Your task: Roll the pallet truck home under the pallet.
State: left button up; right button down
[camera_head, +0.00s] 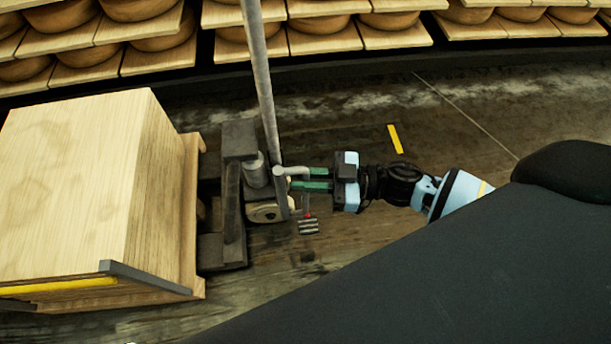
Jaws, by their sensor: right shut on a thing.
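The pallet truck (232,200) stands left of the picture's middle, a dark, worn metal body with a grey pole rising from it. Its body is close against the right side of the wooden pallet (191,255), with a narrow gap showing. Dark parts of the truck reach toward the pallet; how far the forks go under it is hidden. The pallet carries a big pale wooden box (75,190). My right gripper (294,180), with green fingers, is shut on the truck's grey handle (279,195) from the right. My left gripper is out of view.
Shelves with cheese wheels (140,10) on wooden boards run along the back. A yellow floor mark (395,139) lies behind my right arm. The dark floor (470,100) is clear at the right. My own dark body covers the lower right.

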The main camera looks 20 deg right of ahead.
jog(key=s+p+x, duration=0.1)
jog(key=p+x, duration=0.1)
jog(key=x, duration=0.4)
jog(key=shift+a, duration=0.3)
jog(key=c, duration=1.5)
grip_release()
jog(key=shift+s+d, duration=0.1)
jog(key=shift+d, duration=0.15)
jog(key=shift+d, duration=0.1)
jog(key=p, duration=0.1)
send_near(278, 183)
jog(key=shift+w+a+f, duration=0.95)
jog(key=shift+w+f, duration=0.05)
jog(key=shift+f, duration=0.1)
